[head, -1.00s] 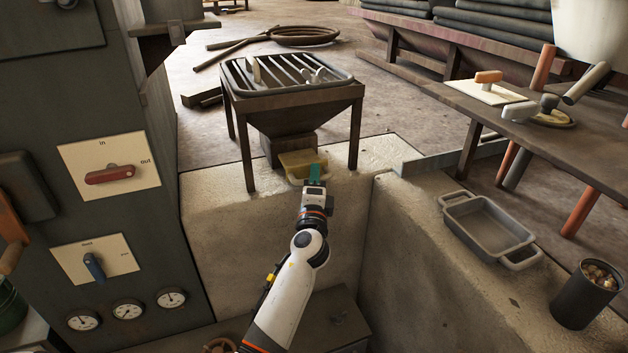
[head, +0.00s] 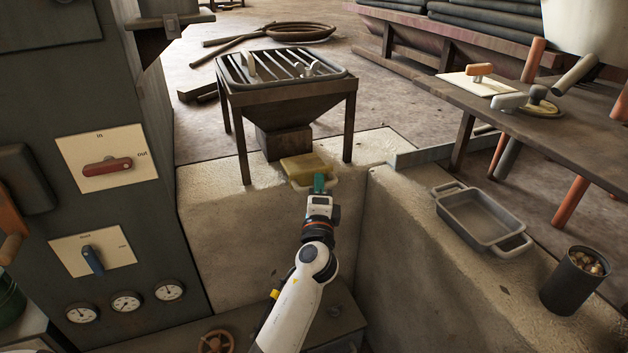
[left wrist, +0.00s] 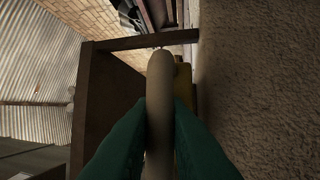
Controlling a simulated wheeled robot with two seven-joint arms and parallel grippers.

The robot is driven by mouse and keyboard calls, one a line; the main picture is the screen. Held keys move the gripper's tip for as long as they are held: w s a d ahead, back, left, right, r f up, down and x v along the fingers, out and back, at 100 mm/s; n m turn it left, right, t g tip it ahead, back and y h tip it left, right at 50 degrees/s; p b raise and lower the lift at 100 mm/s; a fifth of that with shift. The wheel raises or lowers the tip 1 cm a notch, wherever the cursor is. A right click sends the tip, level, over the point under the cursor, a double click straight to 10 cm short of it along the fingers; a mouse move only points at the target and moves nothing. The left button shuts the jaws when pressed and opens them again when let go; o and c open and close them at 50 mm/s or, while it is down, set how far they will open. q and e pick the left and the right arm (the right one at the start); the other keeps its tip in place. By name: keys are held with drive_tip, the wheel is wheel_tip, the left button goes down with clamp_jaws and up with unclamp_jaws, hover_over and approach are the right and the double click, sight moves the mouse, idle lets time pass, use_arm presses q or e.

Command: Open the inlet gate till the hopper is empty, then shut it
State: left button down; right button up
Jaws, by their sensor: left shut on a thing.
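The hopper (head: 300,102) stands on dark legs at the centre of the head view, with a slatted grate on top; how much is inside cannot be told. Below its brown outlet block (head: 283,141), the yellow gate plate (head: 303,163) sticks out towards me. My left gripper (head: 319,182) has its green fingers shut on the gate's pale bar handle at the plate's front edge. In the left wrist view, the rounded beige handle (left wrist: 160,85) runs between the fingers (left wrist: 159,130), with a strip of the yellow plate (left wrist: 184,85) behind it. My right gripper is not seen.
A panel with a red in/out lever (head: 107,165), a blue lever (head: 92,260) and gauges stands at left. A grey tray (head: 448,208) and a dark can (head: 574,283) of small lumps sit on the right ledge. A bench (head: 560,130) stands beyond.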

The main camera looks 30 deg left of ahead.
use_arm(q)
drive_tip(key=c, duration=1.4)
unclamp_jaws()
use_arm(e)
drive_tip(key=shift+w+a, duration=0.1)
use_arm(q)
drive_tip(key=shift+s+d+f, duration=0.1)
drive_tip(key=shift+s, duration=0.1)
drive_tip(key=v, duration=1.1)
drive_tip(key=shift+s+d+b, duration=0.2)
drive_tip(key=shift+s+b, duration=0.05)
drive_tip(key=shift+b, duration=0.2)
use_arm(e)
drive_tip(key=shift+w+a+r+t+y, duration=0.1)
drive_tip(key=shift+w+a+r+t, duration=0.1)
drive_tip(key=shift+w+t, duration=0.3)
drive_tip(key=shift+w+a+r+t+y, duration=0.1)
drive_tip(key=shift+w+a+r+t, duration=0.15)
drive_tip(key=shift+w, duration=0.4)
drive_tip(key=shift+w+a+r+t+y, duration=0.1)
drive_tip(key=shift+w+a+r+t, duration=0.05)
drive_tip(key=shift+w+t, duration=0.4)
